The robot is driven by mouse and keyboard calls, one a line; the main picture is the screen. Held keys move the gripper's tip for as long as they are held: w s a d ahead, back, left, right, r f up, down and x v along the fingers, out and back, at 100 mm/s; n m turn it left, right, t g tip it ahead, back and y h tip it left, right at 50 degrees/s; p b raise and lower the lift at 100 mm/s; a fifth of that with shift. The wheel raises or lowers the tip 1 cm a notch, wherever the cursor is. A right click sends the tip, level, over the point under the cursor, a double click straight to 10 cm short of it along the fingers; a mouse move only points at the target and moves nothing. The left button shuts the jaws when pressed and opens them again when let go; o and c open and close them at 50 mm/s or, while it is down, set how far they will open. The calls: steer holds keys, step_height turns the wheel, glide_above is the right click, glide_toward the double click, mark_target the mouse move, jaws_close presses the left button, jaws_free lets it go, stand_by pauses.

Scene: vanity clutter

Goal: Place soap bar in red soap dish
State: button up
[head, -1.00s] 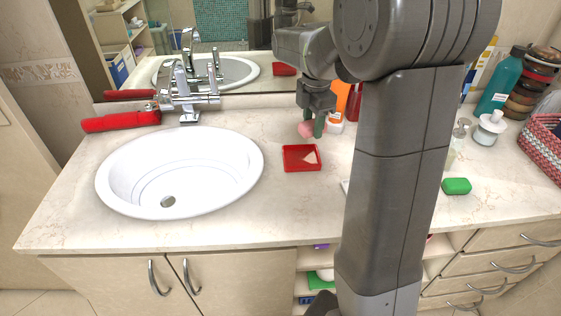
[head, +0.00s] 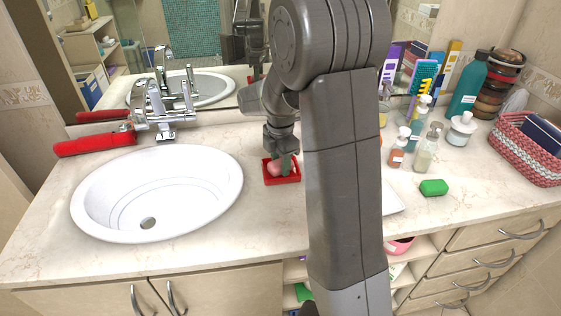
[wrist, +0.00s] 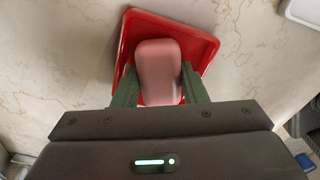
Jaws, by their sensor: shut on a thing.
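A pink soap bar (wrist: 158,70) is between the two green fingers of my gripper (wrist: 160,88) in the wrist view. My gripper (head: 281,166) is shut on it and points down. The red soap dish (wrist: 128,48) lies under the soap, and the soap is inside the dish's outline. In the head view the dish (head: 292,179) sits on the counter right of the sink, with the soap (head: 275,169) low at its left part. I cannot tell whether the soap touches the dish floor.
A white sink (head: 157,190) lies to the left, with a chrome faucet (head: 160,110) behind it. Several bottles (head: 425,150) and a green bar (head: 433,187) stand to the right. A white tray (head: 393,198) is partly hidden by my arm. Counter in front of the dish is clear.

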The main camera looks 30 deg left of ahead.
mark_target(280, 161)
steer(key=o, duration=0.7)
steer(key=shift+f, duration=0.1)
steer(key=shift+o, duration=0.2)
step_height(280, 161, up, 12)
steer(key=shift+f, duration=4.2)
